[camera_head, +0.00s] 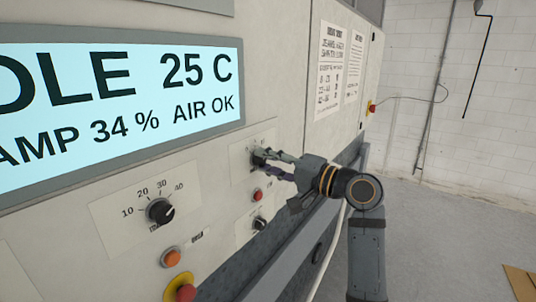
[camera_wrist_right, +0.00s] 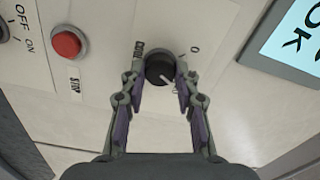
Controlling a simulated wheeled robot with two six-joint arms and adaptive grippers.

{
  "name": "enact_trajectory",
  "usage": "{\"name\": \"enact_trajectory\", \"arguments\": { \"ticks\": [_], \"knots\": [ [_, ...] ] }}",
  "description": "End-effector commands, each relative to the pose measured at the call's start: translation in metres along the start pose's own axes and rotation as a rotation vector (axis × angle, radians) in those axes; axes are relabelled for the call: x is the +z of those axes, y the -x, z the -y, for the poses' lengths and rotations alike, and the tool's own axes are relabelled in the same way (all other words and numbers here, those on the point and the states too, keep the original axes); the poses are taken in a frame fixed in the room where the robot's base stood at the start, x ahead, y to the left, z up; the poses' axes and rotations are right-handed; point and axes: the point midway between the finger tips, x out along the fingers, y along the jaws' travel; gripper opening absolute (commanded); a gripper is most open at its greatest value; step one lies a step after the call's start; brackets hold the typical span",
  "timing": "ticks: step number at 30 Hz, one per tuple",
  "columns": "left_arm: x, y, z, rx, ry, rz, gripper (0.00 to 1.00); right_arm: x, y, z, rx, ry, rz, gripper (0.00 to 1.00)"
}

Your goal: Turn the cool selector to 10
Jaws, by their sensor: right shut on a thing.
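The cool selector is a black round knob on a pale label plate; it shows in the right wrist view (camera_wrist_right: 158,68) and, partly hidden by my fingers, in the head view (camera_head: 258,157). My right gripper (camera_head: 268,162) reaches it from the right, its two fingers on either side of the knob and shut on it. In the right wrist view the gripper (camera_wrist_right: 160,90) frames the knob from below. The knob's white pointer mark aims toward the lower right of that view. My left gripper is not in view.
A red stop button (camera_head: 258,195) and a black switch (camera_head: 259,223) sit below the selector. Another knob (camera_head: 160,211) marked 10 to 40 is to its left, under the lit display (camera_head: 120,105). Open floor (camera_head: 450,240) lies to the right.

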Motion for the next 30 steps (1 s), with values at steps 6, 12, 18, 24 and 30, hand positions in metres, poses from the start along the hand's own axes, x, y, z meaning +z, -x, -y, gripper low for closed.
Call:
{"name": "enact_trajectory", "arguments": {
  "ticks": [6,12,18,24,30],
  "knots": [
    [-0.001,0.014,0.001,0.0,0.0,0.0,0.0,-0.001,0.0,0.002,-0.001,-0.113,-0.004,0.0],
    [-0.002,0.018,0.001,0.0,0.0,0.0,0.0,-0.001,0.0,0.001,-0.001,-0.169,-0.004,0.0],
    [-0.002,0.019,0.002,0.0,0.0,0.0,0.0,0.0,0.0,0.0,-0.001,-0.189,-0.004,0.0],
    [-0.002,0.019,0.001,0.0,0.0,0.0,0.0,0.0,0.0,0.0,-0.001,-0.191,-0.004,0.0],
    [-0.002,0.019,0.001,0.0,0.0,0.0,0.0,0.0,0.0,-0.001,-0.001,-0.19,-0.004,0.39]
  ]
}}
